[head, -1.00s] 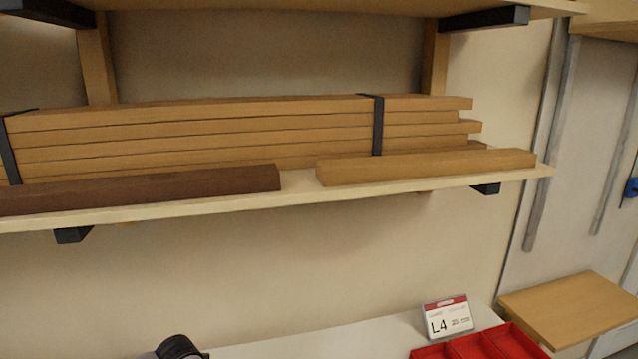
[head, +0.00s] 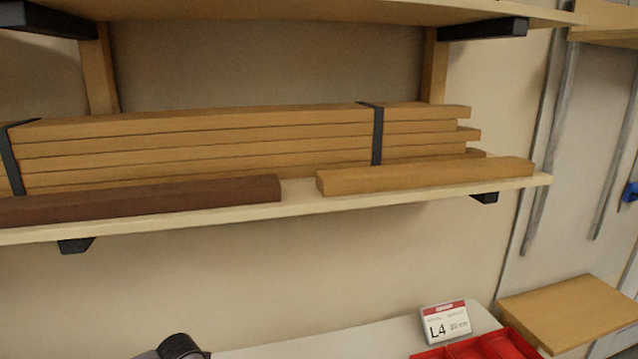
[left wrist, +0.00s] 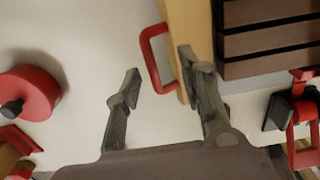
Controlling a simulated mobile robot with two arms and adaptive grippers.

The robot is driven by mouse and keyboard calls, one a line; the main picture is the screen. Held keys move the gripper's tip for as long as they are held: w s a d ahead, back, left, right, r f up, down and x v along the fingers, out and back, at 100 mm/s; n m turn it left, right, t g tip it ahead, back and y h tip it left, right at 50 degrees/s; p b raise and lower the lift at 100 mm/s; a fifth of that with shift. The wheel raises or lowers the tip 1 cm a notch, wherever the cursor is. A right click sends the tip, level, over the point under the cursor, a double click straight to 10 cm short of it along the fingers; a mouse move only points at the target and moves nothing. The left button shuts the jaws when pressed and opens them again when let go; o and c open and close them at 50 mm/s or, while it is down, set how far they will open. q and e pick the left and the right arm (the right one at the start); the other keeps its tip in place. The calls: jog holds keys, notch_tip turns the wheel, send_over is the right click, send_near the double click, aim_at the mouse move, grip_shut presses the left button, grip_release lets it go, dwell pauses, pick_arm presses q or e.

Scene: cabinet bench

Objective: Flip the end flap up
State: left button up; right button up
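In the left wrist view a wooden panel (left wrist: 186,30) with a red loop handle (left wrist: 148,58) stands at the upper middle. I take it for the end flap but cannot tell for sure. My left gripper (left wrist: 160,68) is open, its two fingers apart, with the handle showing in and beyond the gap between them. The right finger overlaps the panel in the picture; I cannot tell if it touches. Nothing is held. In the head view a flat wooden board (head: 572,312) lies past the bench's right end. My right gripper is not in view.
A red round object (left wrist: 30,92) lies left and red-and-black clamp-like parts (left wrist: 300,110) lie right of the left gripper. In the head view are a shelf (head: 260,212) of timber, a white bench top (head: 330,343), red bins (head: 490,345) and an L4 sign (head: 446,325).

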pick_arm(q)
notch_tip(320, 180, up, 7)
jog(key=p, duration=0.4)
jog(key=shift+r, duration=0.15)
